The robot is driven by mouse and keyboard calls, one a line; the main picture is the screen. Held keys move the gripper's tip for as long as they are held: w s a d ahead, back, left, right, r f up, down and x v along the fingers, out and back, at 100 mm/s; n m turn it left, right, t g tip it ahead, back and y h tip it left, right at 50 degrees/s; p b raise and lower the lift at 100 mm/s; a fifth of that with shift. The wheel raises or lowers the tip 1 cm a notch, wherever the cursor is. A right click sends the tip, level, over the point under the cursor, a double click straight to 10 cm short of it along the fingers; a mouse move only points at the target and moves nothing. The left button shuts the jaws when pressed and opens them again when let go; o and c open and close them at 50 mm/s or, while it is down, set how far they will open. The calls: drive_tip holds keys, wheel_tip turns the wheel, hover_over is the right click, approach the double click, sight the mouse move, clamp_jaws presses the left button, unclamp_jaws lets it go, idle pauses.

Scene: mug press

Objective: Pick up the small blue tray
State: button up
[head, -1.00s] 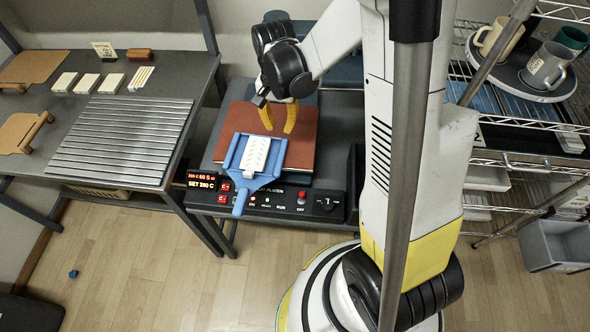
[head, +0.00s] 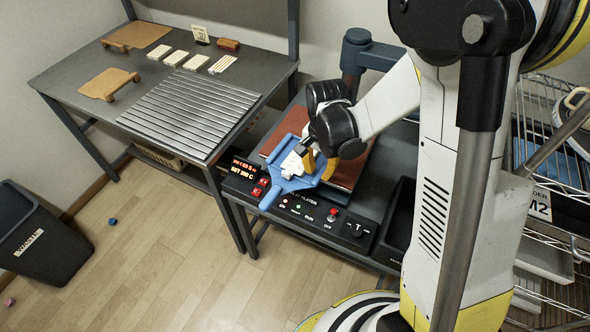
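The small blue tray (head: 313,179) lies at the front left edge of the reddish-brown pad on the press, its handle (head: 272,194) pointing toward the lower left over the control panel. A white ribbed piece (head: 292,164) lies on the tray. The fingers are apart and look open. Whether they touch the tray cannot be told; my wrist hides part of its far side.
The press panel (head: 310,212) has a red display, buttons and a knob. A grey table (head: 75,77) on the left holds a slatted plate (head: 190,105), white blocks and brown boards. A wire shelf (head: 560,175) stands right. A waste bin (head: 45,240) is lower left; floor between is mostly clear.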

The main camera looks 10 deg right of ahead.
wheel_tip(320, 180, down, 2)
drive_tip(key=shift+f, duration=0.2)
drive_tip(key=shift+r, duration=0.1)
clamp_jaws()
